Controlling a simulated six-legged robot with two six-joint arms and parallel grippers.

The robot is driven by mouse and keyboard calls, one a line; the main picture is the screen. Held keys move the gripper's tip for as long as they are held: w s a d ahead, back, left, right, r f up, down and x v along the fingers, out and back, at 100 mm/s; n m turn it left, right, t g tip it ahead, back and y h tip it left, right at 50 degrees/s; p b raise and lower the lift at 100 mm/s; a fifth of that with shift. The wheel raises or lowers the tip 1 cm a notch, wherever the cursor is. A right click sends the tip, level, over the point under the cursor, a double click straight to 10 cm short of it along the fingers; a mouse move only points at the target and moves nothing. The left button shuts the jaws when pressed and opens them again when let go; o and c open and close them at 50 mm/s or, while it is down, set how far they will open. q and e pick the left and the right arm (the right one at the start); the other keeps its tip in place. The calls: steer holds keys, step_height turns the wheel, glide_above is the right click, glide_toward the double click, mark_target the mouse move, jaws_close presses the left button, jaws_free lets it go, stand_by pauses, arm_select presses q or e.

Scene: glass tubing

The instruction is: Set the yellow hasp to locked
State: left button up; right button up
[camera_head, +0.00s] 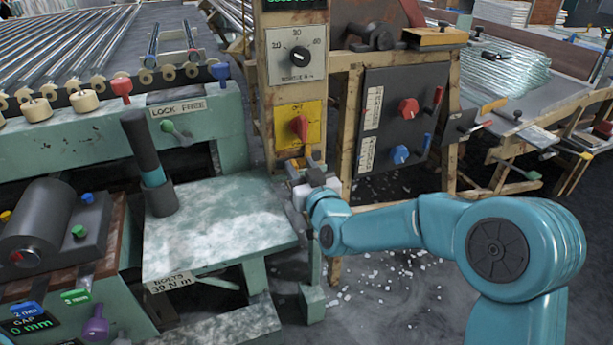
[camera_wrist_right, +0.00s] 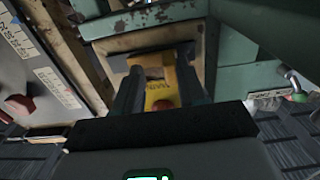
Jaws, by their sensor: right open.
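My right gripper (camera_head: 308,168) is at the foot of the tan control post, just below the yellow plate with the red OFF knob. In the right wrist view its dark fingers (camera_wrist_right: 160,92) are open. In the head view a small yellow bit (camera_head: 318,157) shows at the fingertips, the rest hidden by the gripper. Whether the hasp is locked is unclear. My left gripper is out of view.
The yellow OFF plate (camera_head: 284,134) is right above the gripper. A dark panel (camera_head: 385,123) with red and blue knobs stands to the right. A green bench (camera_head: 220,225) lies to the left, with a dark upright cylinder (camera_head: 142,145). White shards litter the floor.

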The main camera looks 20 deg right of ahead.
steer(key=s+b, duration=0.1)
steer(key=s, duration=1.5)
steer(key=shift+s+d+b, duration=0.2)
steer(key=shift+d+b, duration=0.05)
steer(key=shift+b, duration=0.15)
